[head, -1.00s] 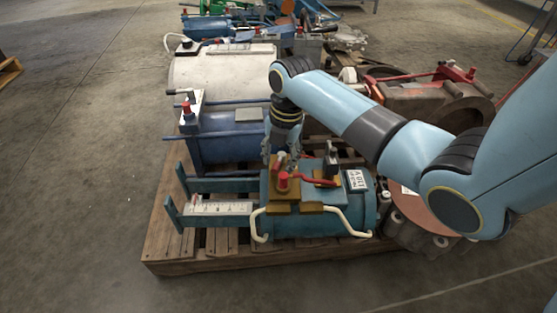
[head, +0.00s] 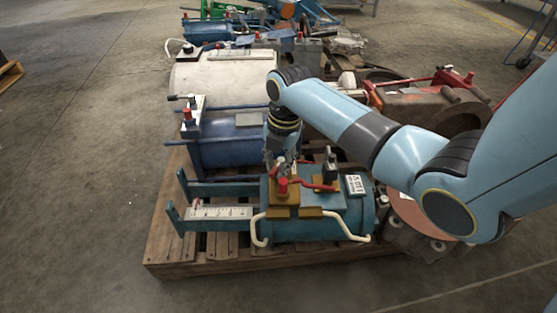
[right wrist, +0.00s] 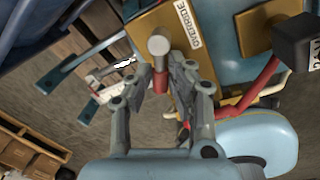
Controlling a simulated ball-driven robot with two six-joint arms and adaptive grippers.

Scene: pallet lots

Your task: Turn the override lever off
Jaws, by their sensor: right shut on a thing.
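The override lever shows in the right wrist view as a grey knob (right wrist: 158,44) on a short stem with a red collar (right wrist: 160,80). In the head view my right gripper (head: 277,160) comes down from above onto the teal cylinder unit (head: 330,222) and partly hides the lever. My left gripper is not in view.
The unit lies on a wooden pallet (head: 200,266). A red pipe (head: 318,187) and a dark block-topped post (head: 330,166) stand right of the lever. A blue cylinder (head: 228,150) and a white drum (head: 215,80) lie behind.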

